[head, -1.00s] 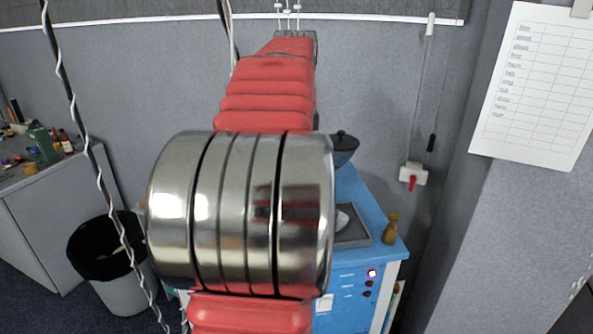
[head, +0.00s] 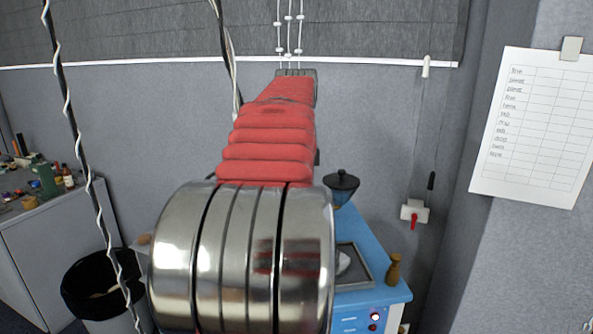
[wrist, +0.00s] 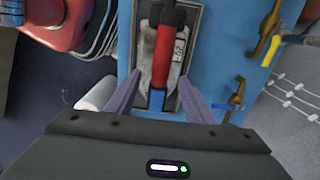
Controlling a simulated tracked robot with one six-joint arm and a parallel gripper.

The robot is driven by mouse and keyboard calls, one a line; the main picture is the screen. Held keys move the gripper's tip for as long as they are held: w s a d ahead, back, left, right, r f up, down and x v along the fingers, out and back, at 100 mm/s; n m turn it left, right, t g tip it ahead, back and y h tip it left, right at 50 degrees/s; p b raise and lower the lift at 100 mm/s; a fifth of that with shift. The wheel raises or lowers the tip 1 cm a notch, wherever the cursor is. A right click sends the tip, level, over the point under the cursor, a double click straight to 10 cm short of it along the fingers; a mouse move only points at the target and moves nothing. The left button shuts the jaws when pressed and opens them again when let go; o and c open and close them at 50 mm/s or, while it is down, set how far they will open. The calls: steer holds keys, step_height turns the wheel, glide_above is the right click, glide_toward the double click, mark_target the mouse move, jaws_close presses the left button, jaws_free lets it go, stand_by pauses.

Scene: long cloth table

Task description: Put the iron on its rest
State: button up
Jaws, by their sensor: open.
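The iron shows in the wrist view with a red handle (wrist: 163,55), a blue end and a pale grey body. It lies over a grey framed tray (wrist: 192,30) on the blue cabinet. In the head view a pale bit of the iron (head: 343,261) shows in the dark-edged tray (head: 368,279), partly hidden by my arm. My gripper (wrist: 160,76) is open, with one finger on each side of the handle in the picture. I cannot tell whether the fingers touch it. I cannot tell whether this tray is the rest.
The blue cabinet (head: 372,244) also bears a dark-lidded blue bowl (head: 342,188) and a brown wooden bottle-like piece (head: 394,270). In the wrist view, brass fittings (wrist: 268,32) and a blue-handled valve (wrist: 229,104) lie right of the tray. A black-lined bin (head: 95,285) stands left.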

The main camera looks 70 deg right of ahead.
step_height(320, 180, up, 12)
steer(key=shift+r, duration=0.15)
stand_by(0.6)
steer(key=shift+s, duration=0.15)
stand_by(0.7)
